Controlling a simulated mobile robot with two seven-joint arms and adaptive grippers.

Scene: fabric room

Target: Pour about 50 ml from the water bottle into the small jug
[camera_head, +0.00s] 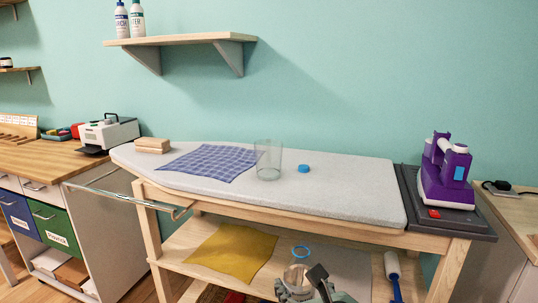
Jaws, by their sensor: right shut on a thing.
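The small jug (268,160) is a clear, empty-looking vessel standing upright on the ironing board, right beside the blue checked cloth. A blue cap (303,168) lies on the board to its right. My right gripper (308,283) is at the bottom edge, in front of the board and below its top in the picture. It is shut on a clear thing with a blue ring (301,251) at its top, apparently the uncapped water bottle. Its lower part is hidden or cut off, and its water level cannot be made out. My left gripper is out of view.
The grey ironing board (340,185) also carries a wooden block (152,145) and, at the right end, a purple iron (447,172). A yellow cloth (232,252) and a white-headed roller (392,268) are on the lower shelf. Two labelled bottles (129,19) stand on the wall shelf.

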